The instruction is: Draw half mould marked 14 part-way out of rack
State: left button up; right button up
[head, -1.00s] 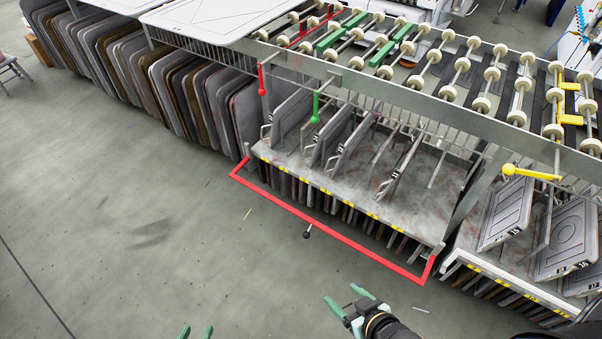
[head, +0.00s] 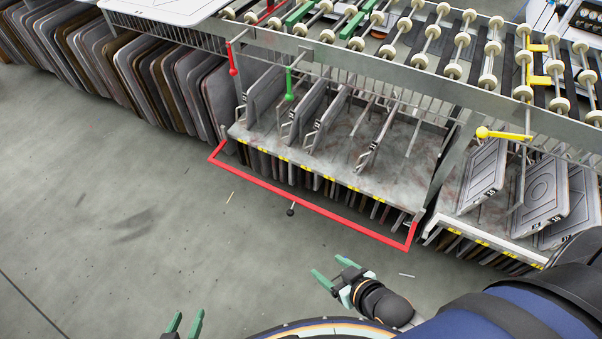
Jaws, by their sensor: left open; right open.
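Half moulds stand upright on the shelf of the middle rack (head: 390,178), as flat grey plates with handles and small dark number labels. They include a leftmost plate (head: 265,96), two close together (head: 304,110) and (head: 328,116), and one apart to the right (head: 378,138). Their numbers are too small to read surely, so I cannot tell which is 14. My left gripper (head: 185,323) is open and empty at the bottom edge, far from the rack. My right gripper (head: 333,272) is open and empty over the floor, in front of the red bar.
A red bar (head: 310,213) runs low along the rack's front, with a black-knobbed lever (head: 291,211). A roller gantry (head: 420,62) overhangs the shelf. Larger labelled plates (head: 540,203) stand at the right. Stacked boards (head: 120,80) line the left. The floor (head: 100,230) in front is clear.

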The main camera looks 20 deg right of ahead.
aim_at(295, 130)
jog(key=z, duration=0.2)
jog(key=i+j+z, duration=0.5)
jog(key=z, duration=0.2)
jog(key=i+j+z, duration=0.1)
jog(key=j, duration=0.2)
jog(key=i+j, duration=0.15)
jog(key=j, duration=0.2)
jog(key=i+j+z, duration=0.15)
jog(key=j, duration=0.15)
jog(key=i+j, duration=0.15)
jog(key=j, duration=0.25)
jog(key=i+j, duration=0.1)
jog(key=j, duration=0.25)
jog(key=i+j, duration=0.15)
jog(key=j, duration=0.25)
jog(key=i+j, duration=0.1)
jog(key=j, duration=0.25)
